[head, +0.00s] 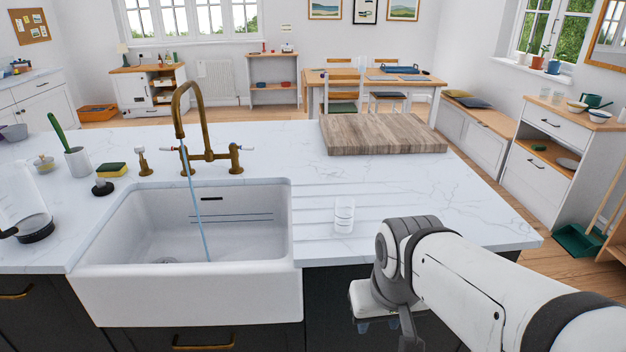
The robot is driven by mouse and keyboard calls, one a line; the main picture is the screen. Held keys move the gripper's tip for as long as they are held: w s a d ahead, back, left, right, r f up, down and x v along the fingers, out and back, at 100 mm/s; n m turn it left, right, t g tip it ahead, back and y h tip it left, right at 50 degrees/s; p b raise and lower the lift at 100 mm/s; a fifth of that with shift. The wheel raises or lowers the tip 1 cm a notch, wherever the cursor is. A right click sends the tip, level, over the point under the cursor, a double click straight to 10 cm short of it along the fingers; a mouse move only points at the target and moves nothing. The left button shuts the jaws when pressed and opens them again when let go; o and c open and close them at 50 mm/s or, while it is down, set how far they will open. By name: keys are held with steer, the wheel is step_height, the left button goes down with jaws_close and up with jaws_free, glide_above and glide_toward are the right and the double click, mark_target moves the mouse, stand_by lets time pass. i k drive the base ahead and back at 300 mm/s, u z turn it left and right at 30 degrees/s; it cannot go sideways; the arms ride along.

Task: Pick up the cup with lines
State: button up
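A small clear cup (344,215) with faint lines on its side stands upright on the white marbled counter, on the grooved drainboard just right of the sink. Nothing touches it. My arm comes in from the lower right. My gripper (385,328) hangs low in front of the counter's front edge, below and to the right of the cup and apart from it. Its fingers are mostly hidden by my wrist, so I cannot see whether they are open or shut.
The white sink (185,298) with a running brass tap (205,125) lies left of the cup. A thick wooden board (385,135) sits behind it. A yellow-green sponge (112,170) and a utensil holder (77,161) stand at left. The counter (450,205) right of the cup is clear.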

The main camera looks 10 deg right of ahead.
mark_target(344, 215)
steer(key=i, duration=0.55)
steer(key=z, duration=0.7)
steer(key=k, duration=1.6)
steer(key=u, duration=1)
steer(key=i, duration=1)
steer(key=u, duration=0.1)
